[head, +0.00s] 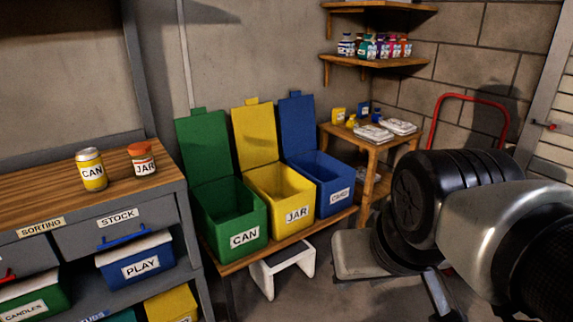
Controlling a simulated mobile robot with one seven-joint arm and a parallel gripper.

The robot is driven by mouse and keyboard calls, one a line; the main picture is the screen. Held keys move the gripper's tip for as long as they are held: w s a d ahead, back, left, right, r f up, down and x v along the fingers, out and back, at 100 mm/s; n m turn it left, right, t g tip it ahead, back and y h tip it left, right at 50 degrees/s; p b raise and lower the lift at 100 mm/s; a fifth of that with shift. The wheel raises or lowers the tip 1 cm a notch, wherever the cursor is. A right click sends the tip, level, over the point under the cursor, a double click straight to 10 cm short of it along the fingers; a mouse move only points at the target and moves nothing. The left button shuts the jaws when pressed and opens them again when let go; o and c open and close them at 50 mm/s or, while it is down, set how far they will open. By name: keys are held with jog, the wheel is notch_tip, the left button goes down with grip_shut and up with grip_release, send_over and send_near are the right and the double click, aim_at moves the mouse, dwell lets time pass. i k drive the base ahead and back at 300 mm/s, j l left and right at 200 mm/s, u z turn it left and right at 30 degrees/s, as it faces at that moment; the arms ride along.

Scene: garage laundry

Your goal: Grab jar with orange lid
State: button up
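The jar with the orange lid (141,160) stands upright on the wooden top of the workbench at the left. It has a white label reading JAR. A yellow can (91,170) labelled CAN stands just to its left, with a small gap between them. My arm comes in from the right edge and bends down in the right foreground. What shows of my gripper (440,298) is low at the bottom right, partly hidden by my arm and cut by the frame edge. Its finger opening is not clear. It is far from the jar, across the bins.
Open green (244,239), yellow (298,214) and blue (340,196) bins stand on a low bench (280,256) right of the workbench (75,212). A white stool (283,268) is below. A small side table (363,146) and a red tubular frame (470,98) stand behind my arm.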

aim_at(142, 159)
jog(key=i+j+u, duration=0.65)
jog(key=i, duration=0.15)
jog(key=i+u, duration=0.35)
jog(key=i+j, duration=0.05)
jog(key=i, duration=0.05)
